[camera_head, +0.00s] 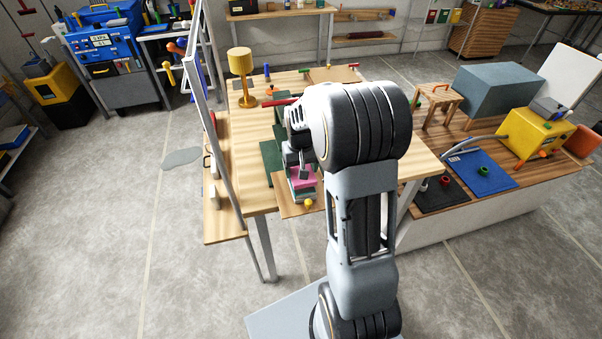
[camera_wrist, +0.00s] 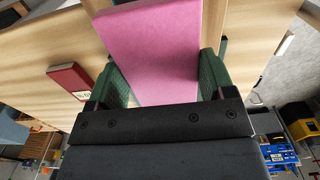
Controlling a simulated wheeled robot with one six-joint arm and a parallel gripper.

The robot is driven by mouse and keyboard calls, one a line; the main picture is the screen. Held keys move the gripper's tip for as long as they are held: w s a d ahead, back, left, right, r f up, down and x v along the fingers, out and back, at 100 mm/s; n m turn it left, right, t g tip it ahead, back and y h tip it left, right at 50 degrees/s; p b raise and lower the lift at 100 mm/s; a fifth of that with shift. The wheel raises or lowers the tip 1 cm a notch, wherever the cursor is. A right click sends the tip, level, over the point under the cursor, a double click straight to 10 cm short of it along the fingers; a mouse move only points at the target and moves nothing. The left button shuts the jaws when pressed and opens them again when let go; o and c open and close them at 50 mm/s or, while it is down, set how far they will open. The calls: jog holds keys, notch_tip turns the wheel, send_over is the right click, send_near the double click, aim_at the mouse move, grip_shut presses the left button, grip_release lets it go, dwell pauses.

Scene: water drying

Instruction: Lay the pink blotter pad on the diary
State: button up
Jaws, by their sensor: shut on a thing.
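The pink blotter pad (camera_wrist: 160,50) fills the middle of the wrist view, between the two green finger pads of my gripper (camera_wrist: 168,78). My gripper is shut on it. In the head view the pink pad (camera_head: 303,176) shows below my gripper (camera_head: 303,163), near the table's front edge, with its far side hidden by my arm. A small dark red book-like item (camera_wrist: 75,82) with a white label lies on the wood to the left in the wrist view. I cannot tell for sure whether it is the diary.
The wooden table (camera_head: 258,190) also bears dark green items (camera_head: 271,158) left of my gripper and a yellow lamp (camera_head: 241,75) farther back. A tall grey frame post (camera_head: 215,130) stands along the table's left side. My arm hides the table's middle.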

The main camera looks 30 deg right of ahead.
jog(key=shift+f, duration=1.25)
jog(key=shift+f, duration=0.1)
jog(key=shift+f, duration=0.15)
jog(key=o, duration=0.9)
